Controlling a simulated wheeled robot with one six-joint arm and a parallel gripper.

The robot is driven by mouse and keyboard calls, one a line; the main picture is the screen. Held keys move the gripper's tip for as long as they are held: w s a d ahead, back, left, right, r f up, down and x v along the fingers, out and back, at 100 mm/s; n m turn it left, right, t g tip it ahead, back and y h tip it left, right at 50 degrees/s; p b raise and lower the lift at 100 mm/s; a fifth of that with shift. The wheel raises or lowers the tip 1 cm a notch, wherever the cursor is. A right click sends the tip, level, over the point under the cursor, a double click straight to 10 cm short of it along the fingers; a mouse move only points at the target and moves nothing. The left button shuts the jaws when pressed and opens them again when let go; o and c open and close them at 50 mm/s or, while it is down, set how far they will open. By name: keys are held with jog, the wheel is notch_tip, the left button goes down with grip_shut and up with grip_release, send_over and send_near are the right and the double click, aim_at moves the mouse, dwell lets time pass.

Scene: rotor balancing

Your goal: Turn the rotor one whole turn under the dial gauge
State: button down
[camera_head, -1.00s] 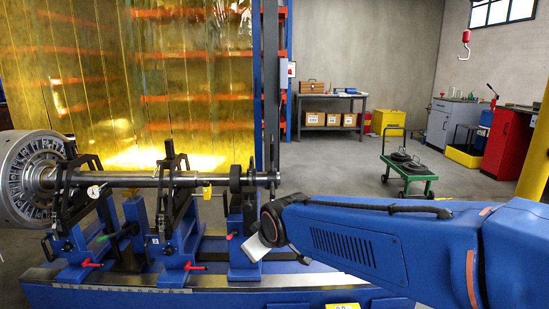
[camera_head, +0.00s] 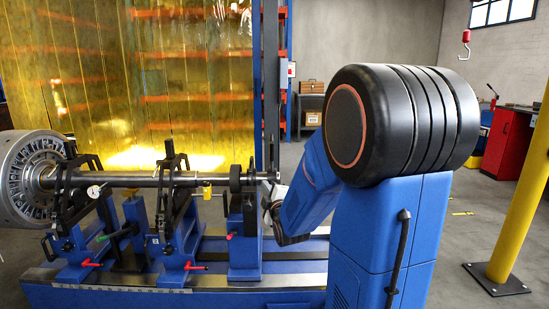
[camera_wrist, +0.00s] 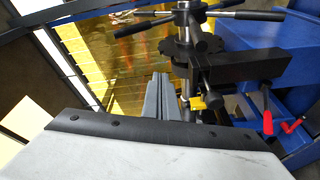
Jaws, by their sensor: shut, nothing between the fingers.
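The rotor lies level in the head view, with a large slotted silver disc (camera_head: 28,172) at the left end and a long steel shaft (camera_head: 128,182) resting on black-and-blue stands. The dial gauge (camera_head: 94,191) is a small white dial below the shaft near the disc; I cannot read it. My gripper (camera_wrist: 158,85) is shut and empty in the wrist view, its grey fingers apart from a hub with several dark bars (camera_wrist: 187,18) and a dark toothed wheel (camera_wrist: 188,45). In the head view my gripper is mostly hidden beside the shaft's right end.
The blue machine bed (camera_head: 170,298) runs under the stands, with red handles (camera_head: 192,267) sticking out in front. A yellow see-through curtain (camera_head: 190,80) hangs behind.

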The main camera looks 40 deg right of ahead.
jog(key=d+n+t+h, duration=0.2)
jog(key=d+n+t, duration=0.1)
jog(key=d, duration=0.3)
jog(key=h, duration=0.1)
send_near(273, 150)
jog(key=shift+n+t, duration=0.3)
jog(key=shift+t, duration=0.1)
jog(key=x, duration=0.6)
jog(key=shift+w+d+f, duration=0.15)
jog(key=shift+w+f, duration=0.05)
jog(key=shift+w, duration=0.15)
jog(key=shift+r, duration=0.1)
